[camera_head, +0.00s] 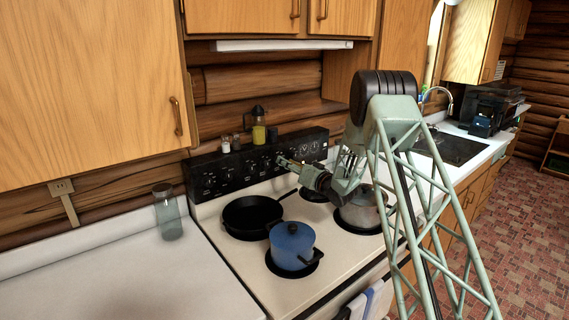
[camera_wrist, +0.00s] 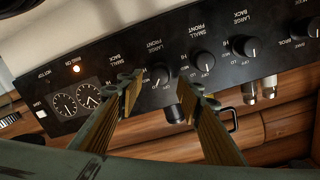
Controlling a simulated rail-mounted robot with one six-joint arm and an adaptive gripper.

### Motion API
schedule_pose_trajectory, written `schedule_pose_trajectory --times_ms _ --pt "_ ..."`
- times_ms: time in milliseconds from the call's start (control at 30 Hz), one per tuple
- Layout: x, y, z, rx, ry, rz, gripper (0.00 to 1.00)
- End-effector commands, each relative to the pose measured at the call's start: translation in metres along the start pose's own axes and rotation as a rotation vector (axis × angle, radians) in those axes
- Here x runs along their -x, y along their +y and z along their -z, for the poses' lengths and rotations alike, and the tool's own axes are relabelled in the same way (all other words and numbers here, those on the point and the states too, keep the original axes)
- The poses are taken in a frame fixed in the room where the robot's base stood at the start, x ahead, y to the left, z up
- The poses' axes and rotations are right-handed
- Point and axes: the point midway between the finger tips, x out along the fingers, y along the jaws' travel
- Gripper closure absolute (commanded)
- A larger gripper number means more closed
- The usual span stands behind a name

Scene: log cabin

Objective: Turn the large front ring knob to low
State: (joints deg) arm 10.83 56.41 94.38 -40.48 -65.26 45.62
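The stove's black control panel (camera_wrist: 225,50) fills the top of the wrist view, with its lettering turned. The large front knob (camera_wrist: 160,75), a black knob under the "LARGE FRONT" label, lies between my fingertips in that view. Its exact setting is too small to read surely. My gripper (camera_wrist: 162,86) is open, one finger to each side of the knob; I cannot tell whether either touches it. The left finger partly covers the small back knob's area. In the head view my gripper (camera_head: 285,162) reaches the middle of the panel (camera_head: 232,172), and the knob is not distinguishable.
The small front knob (camera_wrist: 203,63) and large back knob (camera_wrist: 247,47) sit to the right. A black skillet (camera_head: 250,215), blue pot (camera_head: 291,245) and grey pot (camera_head: 362,207) stand on the stove below my arm.

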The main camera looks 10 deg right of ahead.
Motion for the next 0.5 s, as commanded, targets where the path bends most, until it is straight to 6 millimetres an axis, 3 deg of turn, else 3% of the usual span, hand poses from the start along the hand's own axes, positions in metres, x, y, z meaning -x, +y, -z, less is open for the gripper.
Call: schedule_pose_trajectory --times_ms 500 --pt "0.073 0.000 -0.001 -0.001 -0.001 -0.001 0.67"
